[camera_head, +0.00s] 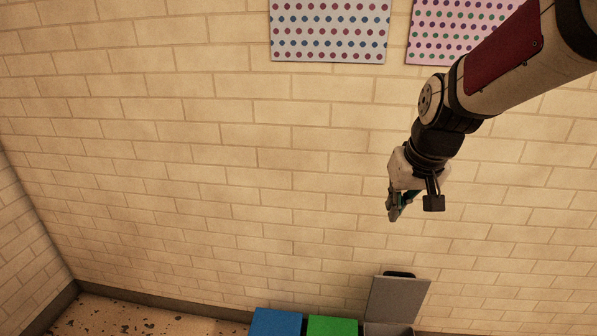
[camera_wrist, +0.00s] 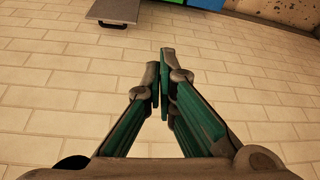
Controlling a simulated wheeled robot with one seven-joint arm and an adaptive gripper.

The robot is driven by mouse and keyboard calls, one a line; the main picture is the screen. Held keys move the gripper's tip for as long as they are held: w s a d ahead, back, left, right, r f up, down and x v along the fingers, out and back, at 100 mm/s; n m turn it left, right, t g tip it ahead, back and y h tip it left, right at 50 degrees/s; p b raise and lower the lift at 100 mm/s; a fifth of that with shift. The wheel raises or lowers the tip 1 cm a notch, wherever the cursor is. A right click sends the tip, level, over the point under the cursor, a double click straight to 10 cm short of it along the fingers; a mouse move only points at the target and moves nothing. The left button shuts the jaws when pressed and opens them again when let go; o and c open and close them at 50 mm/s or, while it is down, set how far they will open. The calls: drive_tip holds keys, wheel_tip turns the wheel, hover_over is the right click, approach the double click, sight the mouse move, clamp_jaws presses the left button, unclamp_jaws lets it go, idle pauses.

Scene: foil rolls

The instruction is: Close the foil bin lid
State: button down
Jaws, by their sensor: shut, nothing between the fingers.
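A bin with a grey lid (camera_head: 397,300) stands at the bottom of the head view, against the wall. Its lid is raised and stands steeply tilted, with a black handle (camera_head: 400,274) at its top edge. The bin's body is mostly cut off by the frame. My gripper (camera_head: 394,212) is shut and empty, in front of the wall and above the lid in the picture, apart from it. In the wrist view my gripper's fingertips (camera_wrist: 160,72) are together. The grey lid (camera_wrist: 115,10) shows at the top left there, with its dark handle below its edge.
A blue lid (camera_head: 276,323) and a green lid (camera_head: 332,326) lie left of the grey one, both seemingly down. Two dotted panels (camera_head: 330,30) hang on the brick wall above. Speckled floor (camera_head: 120,316) shows at the lower left. The space around my gripper is clear.

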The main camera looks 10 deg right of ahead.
drive_tip(key=w+d+f+m+b, duration=0.1)
drive_tip(key=w+d+f+b, duration=0.25)
drive_tip(key=w+f, duration=0.35)
drive_tip(key=w+d+f+b, duration=0.2)
drive_tip(key=w+d+f, duration=0.25)
drive_tip(key=f, duration=0.45)
drive_tip(key=m+h+b, duration=0.1)
drive_tip(key=b, duration=0.3)
approach(388, 272)
drive_tip(key=b+x, duration=0.2)
drive_tip(key=x, duration=0.3)
drive_tip(key=shift+w+f, duration=0.1)
drive_tip(key=shift+b, duration=0.3)
